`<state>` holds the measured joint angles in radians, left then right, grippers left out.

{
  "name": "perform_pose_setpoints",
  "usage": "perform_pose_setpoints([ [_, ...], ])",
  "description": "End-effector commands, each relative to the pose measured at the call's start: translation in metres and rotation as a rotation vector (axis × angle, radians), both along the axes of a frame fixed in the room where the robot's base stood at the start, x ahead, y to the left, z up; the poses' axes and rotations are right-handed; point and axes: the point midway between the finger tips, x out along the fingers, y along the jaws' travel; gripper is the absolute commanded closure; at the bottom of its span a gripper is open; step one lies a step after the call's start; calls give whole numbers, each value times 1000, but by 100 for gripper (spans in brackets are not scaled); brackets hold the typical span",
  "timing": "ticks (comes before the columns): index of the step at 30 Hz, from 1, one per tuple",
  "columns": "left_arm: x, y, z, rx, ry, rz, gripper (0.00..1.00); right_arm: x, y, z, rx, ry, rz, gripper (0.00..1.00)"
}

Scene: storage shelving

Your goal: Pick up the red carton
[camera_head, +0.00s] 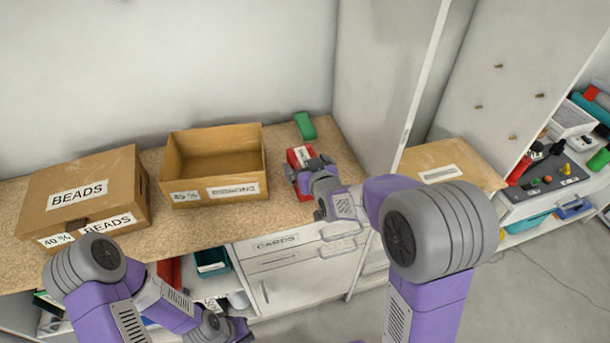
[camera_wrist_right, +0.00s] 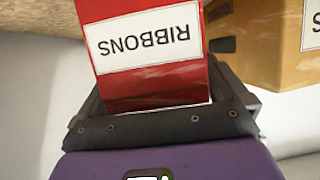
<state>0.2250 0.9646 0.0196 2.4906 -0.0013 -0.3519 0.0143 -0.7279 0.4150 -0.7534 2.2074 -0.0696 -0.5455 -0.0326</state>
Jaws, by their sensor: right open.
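The red carton (camera_head: 293,157) stands on the counter, right of the open cardboard box, partly hidden by my right gripper. In the right wrist view the red carton (camera_wrist_right: 150,82) fills the middle, with a white label reading RIBBONS upside down. My right gripper (camera_head: 304,176) is at the carton's near side. Its jaws are open, with one finger on either side of the carton; I cannot tell whether they touch it. My left gripper (camera_head: 238,328) hangs low, in front of the cabinet and below the counter top; its fingers are too unclear to judge.
An open cardboard box (camera_head: 214,187) stands left of the carton, and a closed BEADS box (camera_head: 85,192) further left. A green object (camera_head: 305,126) lies behind the carton. A white side panel (camera_head: 376,90) rises to the right. Drawers (camera_head: 283,252) are below the counter.

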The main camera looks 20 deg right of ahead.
Motion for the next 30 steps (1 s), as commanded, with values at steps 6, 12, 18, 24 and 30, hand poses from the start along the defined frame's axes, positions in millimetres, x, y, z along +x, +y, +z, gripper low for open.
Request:
perform_pose_setpoints([
  [6,0,0,0,0,0,0,100,2,0,0,1,0,-2,0],
  [12,0,0,0,0,0,0,100,2,0,0,1,0,0,26],
  [18,0,0,0,0,0,0,100,2,0,0,1,0,0,56],
  [24,0,0,0,0,0,0,100,2,0,1,1,-2,0,57],
  [30,0,0,10,0,0,0,100,2,0,25,5,-6,-1,57],
])
